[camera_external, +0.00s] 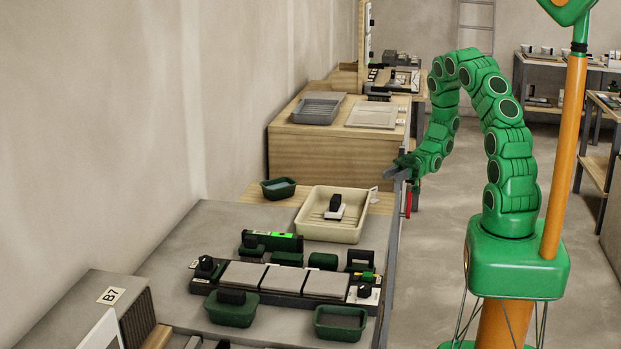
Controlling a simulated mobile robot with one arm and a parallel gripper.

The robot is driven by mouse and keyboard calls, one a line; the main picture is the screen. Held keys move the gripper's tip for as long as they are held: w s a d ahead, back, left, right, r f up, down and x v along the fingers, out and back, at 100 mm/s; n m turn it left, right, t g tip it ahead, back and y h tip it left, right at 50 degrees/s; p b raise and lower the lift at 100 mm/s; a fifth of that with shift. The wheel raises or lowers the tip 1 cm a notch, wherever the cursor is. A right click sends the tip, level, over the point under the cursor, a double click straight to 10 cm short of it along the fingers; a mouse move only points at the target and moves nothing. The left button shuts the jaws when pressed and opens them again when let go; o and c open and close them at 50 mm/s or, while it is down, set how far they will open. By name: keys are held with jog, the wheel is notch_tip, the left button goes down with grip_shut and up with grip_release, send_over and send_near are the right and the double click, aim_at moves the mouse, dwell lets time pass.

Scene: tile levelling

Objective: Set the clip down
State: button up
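My gripper (398,171) hangs at the end of my green arm, above the right edge of the workbench and behind the cream tray (312,234). It is small here, and I cannot tell whether its fingers are open or shut or whether a clip is in them. A small black and white piece, possibly a clip (336,204), stands in the cream tray, apart from my gripper. A similar black and white piece (364,291) is at the right end of the row of grey tiles (284,279).
Dark green bins (341,323) stand on the grey bench (205,228), in front of the tiles. A green level (272,242) lies behind the tiles. A small green tub (278,188) is left of the cream tray. A wooden cabinet (335,155) stands farther back.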

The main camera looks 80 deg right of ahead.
notch_tip(320, 180, up, 11)
jog(key=w+d+m+t+h, duration=0.4)
jog(key=w+d+m+h, duration=0.3)
jog(key=w+d+h, duration=0.65)
jog(key=w+d+r+m+g+h, duration=0.25)
jog(key=d+m+h, duration=0.55)
jog(key=d+m, duration=0.5)
jog(key=m+g+y, duration=0.9)
jog(key=m+y, duration=0.1)
jog(key=m, duration=0.6)
send_near(373, 190)
jog(key=shift+d+x, duration=0.1)
jog(key=shift+x, duration=2.4)
jog(key=shift+d+x, duration=0.15)
jog(key=shift+x, duration=2.3)
jog(key=shift+f, duration=0.1)
